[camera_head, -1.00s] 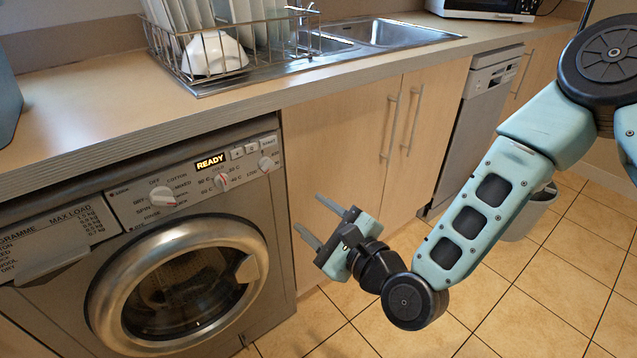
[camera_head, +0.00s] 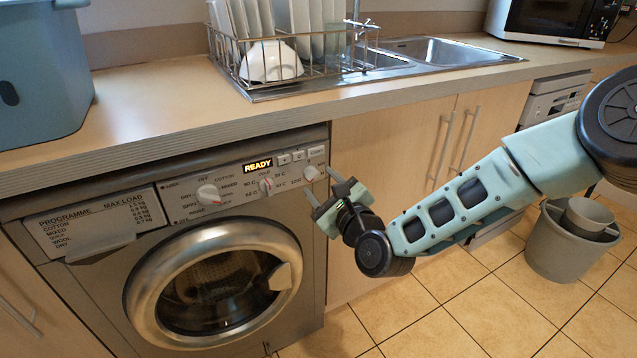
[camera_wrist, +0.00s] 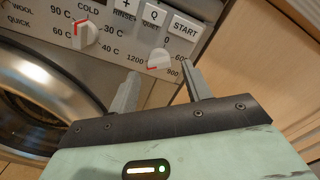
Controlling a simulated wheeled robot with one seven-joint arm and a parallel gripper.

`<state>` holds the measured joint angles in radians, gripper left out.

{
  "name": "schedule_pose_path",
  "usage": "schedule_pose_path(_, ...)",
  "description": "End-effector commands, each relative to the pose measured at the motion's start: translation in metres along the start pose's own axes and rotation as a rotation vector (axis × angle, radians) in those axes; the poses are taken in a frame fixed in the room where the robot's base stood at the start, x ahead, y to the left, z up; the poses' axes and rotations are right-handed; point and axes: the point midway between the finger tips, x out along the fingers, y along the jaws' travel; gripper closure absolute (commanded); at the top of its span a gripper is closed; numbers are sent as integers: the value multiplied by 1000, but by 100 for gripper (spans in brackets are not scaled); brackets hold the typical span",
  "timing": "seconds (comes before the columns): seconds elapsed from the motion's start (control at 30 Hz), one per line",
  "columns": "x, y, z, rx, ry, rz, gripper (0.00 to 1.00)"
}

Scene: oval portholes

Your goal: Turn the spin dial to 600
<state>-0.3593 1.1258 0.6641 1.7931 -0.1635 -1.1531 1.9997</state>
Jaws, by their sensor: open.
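The spin dial (camera_head: 311,173) is the small pale knob at the right end of the washing machine's panel. My gripper (camera_head: 319,181) is open and empty, in front of the panel's right end. In the wrist view its fingertips (camera_wrist: 160,73) are apart, one to each side of the dial's lower part; I cannot tell whether they touch it.
The temperature dial (camera_head: 266,185) and programme dial (camera_head: 208,194) sit left of it. Buttons (camera_wrist: 155,15), including START, lie just above it. The worktop edge (camera_head: 250,114) overhangs the panel. The round door (camera_head: 215,283) is shut. A bucket (camera_head: 570,243) stands on the floor at right.

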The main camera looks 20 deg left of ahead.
Motion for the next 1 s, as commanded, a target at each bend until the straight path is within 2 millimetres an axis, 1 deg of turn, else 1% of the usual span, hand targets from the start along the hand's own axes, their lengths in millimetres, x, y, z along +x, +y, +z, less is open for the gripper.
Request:
schedule_pose_path(0.03,6,1,0,0,-1,0,51)
schedule_pose_path(0.1,13,1,0,1,0,0,51)
schedule_pose_path(0.2,18,0,0,1,-1,0,51)
schedule_pose_path(0.5,20,0,0,1,0,1,51)
schedule_pose_path(0.53,20,0,0,1,0,1,54)
schedule_pose_path(0.57,20,0,0,1,0,1,62)
schedule_pose_path(0.6,20,0,0,1,0,1,73)
schedule_pose_path(0.67,20,0,0,1,0,1,90)
schedule_pose_path(0.7,20,0,0,1,0,1,96)
schedule_pose_path(1.0,20,0,0,-24,0,1,96)
